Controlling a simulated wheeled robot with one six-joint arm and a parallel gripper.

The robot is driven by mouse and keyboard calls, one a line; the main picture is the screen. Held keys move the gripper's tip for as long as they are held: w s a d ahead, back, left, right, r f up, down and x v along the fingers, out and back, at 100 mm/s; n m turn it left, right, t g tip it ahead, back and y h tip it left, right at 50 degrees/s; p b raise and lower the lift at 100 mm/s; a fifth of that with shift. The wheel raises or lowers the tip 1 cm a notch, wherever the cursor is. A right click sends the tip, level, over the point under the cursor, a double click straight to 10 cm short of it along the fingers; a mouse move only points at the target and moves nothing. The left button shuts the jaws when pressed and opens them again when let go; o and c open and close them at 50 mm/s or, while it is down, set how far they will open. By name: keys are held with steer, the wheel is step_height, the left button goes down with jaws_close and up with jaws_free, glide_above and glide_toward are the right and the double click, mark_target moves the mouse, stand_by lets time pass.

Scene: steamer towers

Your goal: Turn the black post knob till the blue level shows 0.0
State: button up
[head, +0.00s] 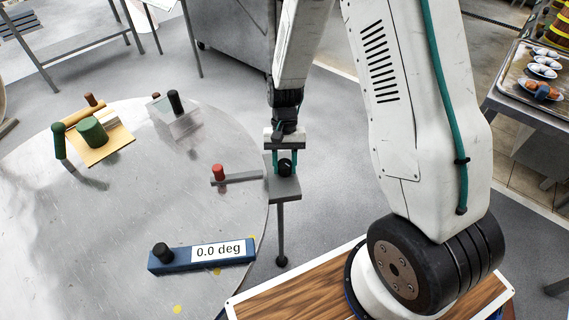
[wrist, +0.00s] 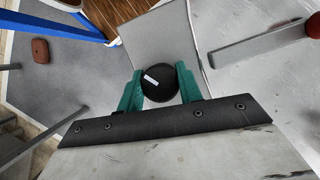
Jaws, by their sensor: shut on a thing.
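The black post knob (wrist: 159,85) sits on a small grey plate (wrist: 157,40) at the right edge of the round table. In the wrist view it is between the two green fingers of my gripper (wrist: 161,92), which is shut on it. A short white mark shows on the knob's top. In the head view the knob (head: 285,168) shows under my gripper (head: 285,160). The blue level (head: 203,256) lies at the front of the table, and its display reads 0.0 deg. A black knob stands on its left end.
On the round table (head: 120,230) stand a grey bar with a red knob (head: 219,172), a clear block with a black knob (head: 174,102), and a yellow board with green pieces (head: 108,150). A side table with a tray of small bowls (head: 541,70) is at the right.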

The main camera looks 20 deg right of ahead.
mark_target(290, 162)
steer(key=o, duration=1)
steer(key=v, duration=0.7)
steer(key=shift+w+r, duration=0.2)
steer(key=shift+r, duration=0.15)
steer(key=s, duration=0.1)
steer(key=s+n+g, duration=0.1)
steer(key=s, duration=0.1)
steer(key=shift+d+r, duration=0.15)
steer(key=shift+r, duration=0.25)
steer(key=s+r+n+t, duration=0.1)
steer(key=s+r+t, duration=0.1)
steer(key=s+r, duration=0.5)
steer(key=s+d+r+n+t+h, duration=0.1)
steer(key=s+r+t, duration=0.1)
steer(key=s+r, duration=0.5)
steer(key=s+r+n+t, duration=0.1)
steer(key=s+r+t, duration=0.1)
steer(key=s+r, duration=0.5)
steer(key=shift+d+r+n+h, duration=0.15)
steer(key=shift+d+r+h, duration=0.05)
steer(key=shift+r, duration=0.45)
steer(key=shift+d+r+n+h, duration=0.15)
steer(key=shift+d+r+h, duration=0.05)
steer(key=shift+r, duration=0.45)
